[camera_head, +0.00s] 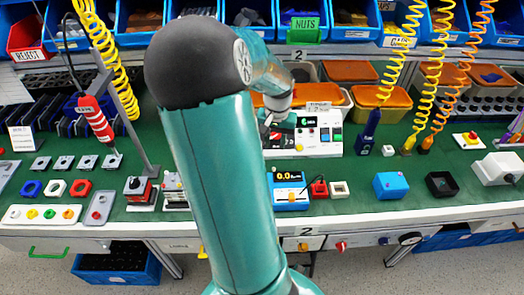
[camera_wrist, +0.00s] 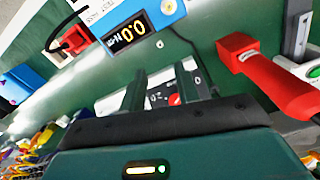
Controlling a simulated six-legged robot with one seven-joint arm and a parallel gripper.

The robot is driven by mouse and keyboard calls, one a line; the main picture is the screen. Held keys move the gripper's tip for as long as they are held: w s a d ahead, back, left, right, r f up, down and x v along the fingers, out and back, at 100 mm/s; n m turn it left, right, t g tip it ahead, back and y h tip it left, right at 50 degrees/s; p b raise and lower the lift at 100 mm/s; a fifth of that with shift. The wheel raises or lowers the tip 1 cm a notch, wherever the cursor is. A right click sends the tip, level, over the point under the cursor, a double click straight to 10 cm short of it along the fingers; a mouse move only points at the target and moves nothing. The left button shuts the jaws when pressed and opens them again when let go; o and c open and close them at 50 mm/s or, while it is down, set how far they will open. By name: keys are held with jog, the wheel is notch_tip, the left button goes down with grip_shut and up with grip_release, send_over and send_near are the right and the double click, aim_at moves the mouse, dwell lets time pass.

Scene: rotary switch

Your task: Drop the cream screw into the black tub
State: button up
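A small black open-topped box (camera_head: 441,184), which looks like the black tub, sits on the green bench right of the blue box. I cannot make out a cream screw in either view. My gripper (camera_head: 275,122) is over the middle of the bench beside a white control panel (camera_head: 318,134), partly hidden by my arm. In the wrist view its two dark fingers (camera_wrist: 160,88) stand apart, with bench and part of a white panel showing between them. I see nothing held there.
A blue meter (camera_head: 290,190) reading 0.0, a red block (camera_head: 318,188) and a blue box (camera_head: 391,186) stand along the front. A red-handled tool (camera_wrist: 265,75) shows in the wrist view. Orange bins (camera_head: 380,97) line the back; coiled yellow cords (camera_head: 437,70) hang at right.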

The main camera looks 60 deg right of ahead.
jog(key=shift+r, duration=0.1)
jog(key=w+a+r+n+t, duration=0.1)
jog(key=w+a+r+n, duration=0.2)
jog(key=w+a+r, duration=0.55)
jog(key=w+a+r+n+t, duration=0.15)
jog(key=w+a+n, duration=0.3)
jog(key=a, duration=0.85)
jog(key=s+a+r+n+t, duration=0.1)
jog(key=s+a+r+n, duration=0.1)
jog(key=a, duration=0.8)
jog(key=s+a+r+n+t, duration=0.2)
jog(key=a+r+n, duration=0.2)
jog(key=a, duration=0.6)
jog(key=shift+r+n, duration=0.2)
jog(key=shift+n, duration=0.35)
jog(key=shift+s+a, duration=0.25)
jog(key=shift+a, duration=0.1)
jog(key=c, duration=0.3)
jog(key=shift+c, duration=0.2)
jog(key=shift+d, duration=0.15)
